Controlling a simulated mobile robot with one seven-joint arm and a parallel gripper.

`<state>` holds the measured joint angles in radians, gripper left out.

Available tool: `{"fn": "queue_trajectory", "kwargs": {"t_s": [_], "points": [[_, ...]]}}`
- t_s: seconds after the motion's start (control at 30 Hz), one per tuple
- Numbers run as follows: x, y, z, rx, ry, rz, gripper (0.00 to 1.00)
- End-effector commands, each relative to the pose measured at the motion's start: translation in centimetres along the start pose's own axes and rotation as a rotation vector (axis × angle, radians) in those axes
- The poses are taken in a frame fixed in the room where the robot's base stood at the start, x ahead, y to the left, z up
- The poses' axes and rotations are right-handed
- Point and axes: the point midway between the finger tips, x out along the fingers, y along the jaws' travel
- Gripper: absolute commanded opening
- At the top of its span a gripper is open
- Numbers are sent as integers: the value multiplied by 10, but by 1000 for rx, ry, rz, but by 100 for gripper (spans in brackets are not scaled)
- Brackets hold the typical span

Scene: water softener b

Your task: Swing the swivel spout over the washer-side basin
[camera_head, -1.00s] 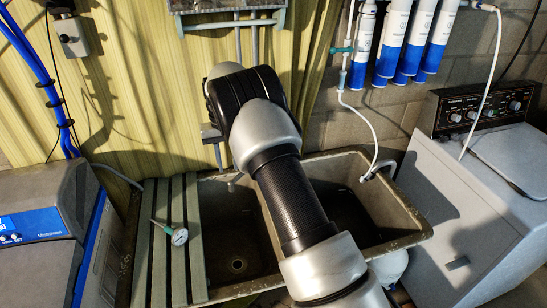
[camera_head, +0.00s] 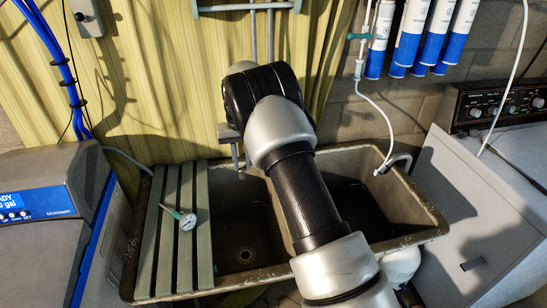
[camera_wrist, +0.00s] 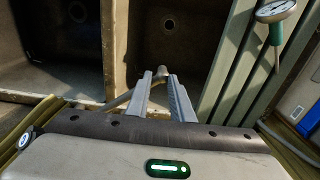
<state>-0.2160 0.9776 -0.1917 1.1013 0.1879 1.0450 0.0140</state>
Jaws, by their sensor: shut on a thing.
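The double basin stands ahead of me. The washer-side basin (camera_head: 372,207) is on the right, and the other basin (camera_head: 245,215) is on the left beside the slatted board. In the wrist view the washer-side basin (camera_wrist: 50,45) is on the left. My gripper (camera_wrist: 160,76) points over the basins near the divider (camera_wrist: 115,45) and is shut on the spout. A greyish spout tube (camera_wrist: 120,101) shows beside the left finger; the part between the fingers is hard to make out. In the head view a thin downward tip (camera_head: 241,174) shows over the left basin; my arm hides most of the rest.
The slatted board (camera_head: 173,240) carries a dial thermometer (camera_head: 187,221). The washer (camera_head: 455,215) stands to the right and a blue-grey softener unit (camera_head: 45,195) to the left. A white hose (camera_head: 378,108) ends at the washer-side basin's rim.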

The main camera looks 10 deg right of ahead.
Motion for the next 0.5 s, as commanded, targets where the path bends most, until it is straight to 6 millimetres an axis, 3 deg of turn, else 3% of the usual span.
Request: {"fn": "queue_trajectory", "kwargs": {"t_s": [0.03, 0.5], "points": [[22, 4, 16, 2, -41, 3, 8], [21, 32, 37, 7, -43, 8, 9]]}}
